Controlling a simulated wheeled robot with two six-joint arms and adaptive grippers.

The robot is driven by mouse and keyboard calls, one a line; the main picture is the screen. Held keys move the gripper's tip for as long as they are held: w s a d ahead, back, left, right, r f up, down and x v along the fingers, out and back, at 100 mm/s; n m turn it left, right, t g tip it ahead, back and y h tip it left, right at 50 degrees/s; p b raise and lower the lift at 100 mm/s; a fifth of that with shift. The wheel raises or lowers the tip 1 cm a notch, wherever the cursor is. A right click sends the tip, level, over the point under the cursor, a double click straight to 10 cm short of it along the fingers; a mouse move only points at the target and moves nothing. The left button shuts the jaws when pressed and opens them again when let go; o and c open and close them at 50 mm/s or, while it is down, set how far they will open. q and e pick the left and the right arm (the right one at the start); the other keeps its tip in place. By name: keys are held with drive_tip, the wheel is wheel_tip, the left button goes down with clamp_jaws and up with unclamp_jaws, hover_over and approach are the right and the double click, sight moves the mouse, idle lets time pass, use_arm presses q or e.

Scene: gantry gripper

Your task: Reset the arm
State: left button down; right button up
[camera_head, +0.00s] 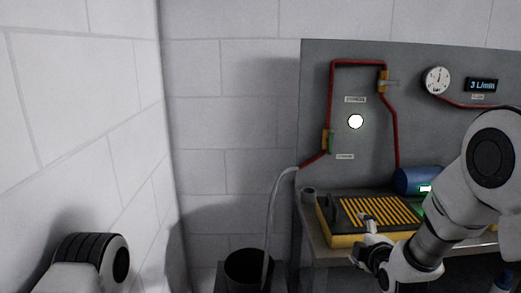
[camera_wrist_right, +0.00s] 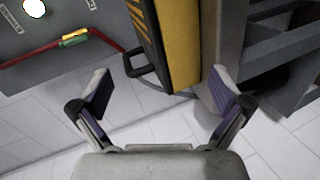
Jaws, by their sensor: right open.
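My right arm comes in from the right in the head view. Its gripper (camera_head: 366,236) is at the front edge of a yellow box with a dark, yellow-striped top (camera_head: 372,211). In the right wrist view my right gripper (camera_wrist_right: 158,92) is open, its two fingers spread apart with nothing between them. The yellow box (camera_wrist_right: 172,45) shows beyond the fingers, and I cannot tell whether a finger touches it. In the head view part of my left arm (camera_head: 88,262) shows at the lower left; its gripper is out of view.
A grey panel (camera_head: 420,140) carries red pipe (camera_head: 330,95), a gauge (camera_head: 437,80) and a "3 L/min" display (camera_head: 482,85). A blue cylinder (camera_head: 415,180) lies on the bench behind the arm. A black bucket (camera_head: 245,266) with a hose stands left of the bench. A white wall (camera_head: 85,130) is close on the left.

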drive_tip(key=s+f+m+g+p, duration=0.1)
drive_tip(key=s+f+m+g, duration=0.3)
drive_tip(key=s+f, duration=0.6)
drive_tip(key=s+f+m+g+p, duration=0.1)
drive_tip(key=s+f+m+g, duration=0.25)
drive_tip(key=s+f, duration=0.6)
drive_tip(key=s+f+m+g+p, duration=0.1)
drive_tip(key=s+f+m+g, duration=0.2)
drive_tip(key=s, duration=0.7)
drive_tip(key=s+f+m+g+p, duration=0.1)
drive_tip(key=s+f+m+g, duration=0.2)
drive_tip(key=s+f+m, duration=0.3)
drive_tip(key=s+f, duration=0.1)
drive_tip(key=s, duration=0.3)
drive_tip(key=shift+s+d+g, duration=0.35)
drive_tip(key=shift+s, duration=0.05)
